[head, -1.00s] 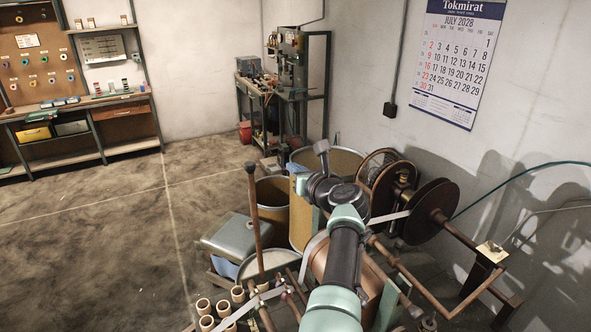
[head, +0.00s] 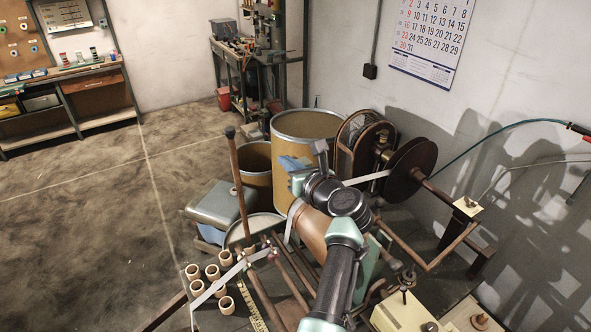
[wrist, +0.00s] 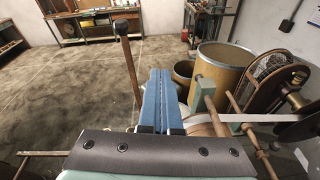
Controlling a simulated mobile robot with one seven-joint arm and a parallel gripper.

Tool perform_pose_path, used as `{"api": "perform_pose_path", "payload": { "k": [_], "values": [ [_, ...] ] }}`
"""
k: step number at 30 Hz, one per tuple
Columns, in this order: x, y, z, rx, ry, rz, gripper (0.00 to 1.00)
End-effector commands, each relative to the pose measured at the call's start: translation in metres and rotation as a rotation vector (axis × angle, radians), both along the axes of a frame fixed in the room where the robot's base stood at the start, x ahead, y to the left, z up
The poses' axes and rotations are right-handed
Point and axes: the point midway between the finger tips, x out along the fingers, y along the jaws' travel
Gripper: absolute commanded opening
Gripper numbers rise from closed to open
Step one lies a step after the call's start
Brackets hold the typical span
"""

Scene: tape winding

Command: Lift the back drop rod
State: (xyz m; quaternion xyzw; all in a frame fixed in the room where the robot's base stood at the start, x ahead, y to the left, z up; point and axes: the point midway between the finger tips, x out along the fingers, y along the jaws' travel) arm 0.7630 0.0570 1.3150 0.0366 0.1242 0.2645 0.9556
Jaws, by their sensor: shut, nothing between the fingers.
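My gripper (wrist: 160,72) shows in the wrist view as two long blue fingers side by side, shut with nothing between them. In the head view its blue fingers (head: 293,163) show partly behind my dark wrist. A tall brown rod with a dark knob (head: 240,188) stands upright at the machine's left. In the wrist view this upright rod (wrist: 130,65) is just left of the fingers, apart from them. Other brown rods (head: 290,283) slope across the machine's front. I cannot tell which is the back drop rod.
A dark disc reel (head: 410,170) with white tape stands right. A large drum (head: 306,130), a smaller bin (head: 255,160) and a grey-green box (head: 215,203) are behind the machine. Several pale tubes (head: 212,272) stand at front left. Open floor (head: 80,230) lies left.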

Motion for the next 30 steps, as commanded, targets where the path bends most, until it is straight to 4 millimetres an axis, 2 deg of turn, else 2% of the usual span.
{"api": "perform_pose_path", "payload": {
  "k": [6,12,30],
  "values": [
    [-0.02,-0.012,-0.002,-0.001,-0.001,-0.001,0.0],
    [-0.029,-0.018,0.0,-0.001,0.0,0.0,0.0],
    [-0.03,-0.019,0.001,-0.004,-0.003,0.0,0.0]
  ]
}}
